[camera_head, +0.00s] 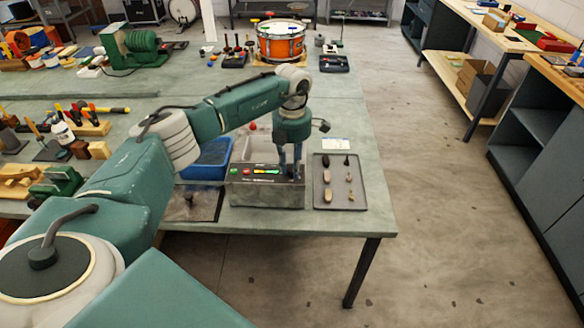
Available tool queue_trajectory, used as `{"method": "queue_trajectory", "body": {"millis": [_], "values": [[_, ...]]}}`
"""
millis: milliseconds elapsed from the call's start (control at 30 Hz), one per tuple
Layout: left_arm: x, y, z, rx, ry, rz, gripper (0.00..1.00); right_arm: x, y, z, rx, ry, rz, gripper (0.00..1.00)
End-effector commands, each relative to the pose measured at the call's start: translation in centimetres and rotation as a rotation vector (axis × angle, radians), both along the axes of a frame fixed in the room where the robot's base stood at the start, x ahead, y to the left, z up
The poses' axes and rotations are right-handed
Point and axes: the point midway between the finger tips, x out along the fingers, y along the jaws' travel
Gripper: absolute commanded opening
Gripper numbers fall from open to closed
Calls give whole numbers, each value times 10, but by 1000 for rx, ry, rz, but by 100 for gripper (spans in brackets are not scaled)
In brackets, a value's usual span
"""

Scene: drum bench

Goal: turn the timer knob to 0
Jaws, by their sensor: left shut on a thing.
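A grey box-shaped machine (265,196) stands near the front edge of the bench, with a dark sloping panel carrying red, green and yellow marks or lights. My left gripper (291,168) points down at the right end of this panel. Its fingers are shut on the timer knob there. The fingers hide the knob, so its pointer and setting cannot be read. My right gripper is not in view.
A grey tray (339,202) with several small parts lies just right of the machine. A blue bin (208,158) stands to its left. An orange drum (281,42) is at the back. Open floor lies right of the bench.

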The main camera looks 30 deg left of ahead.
Motion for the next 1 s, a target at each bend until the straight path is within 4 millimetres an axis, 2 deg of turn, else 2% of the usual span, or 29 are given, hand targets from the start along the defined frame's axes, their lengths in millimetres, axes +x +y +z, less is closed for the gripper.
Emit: {"method": "queue_trajectory", "body": {"millis": [400, 1000], "values": [[1, 1, 1, 1, -4, 395, 0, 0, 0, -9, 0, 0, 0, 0], [1, 1, 1, 0, -3, 965, 0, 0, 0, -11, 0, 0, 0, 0]]}}
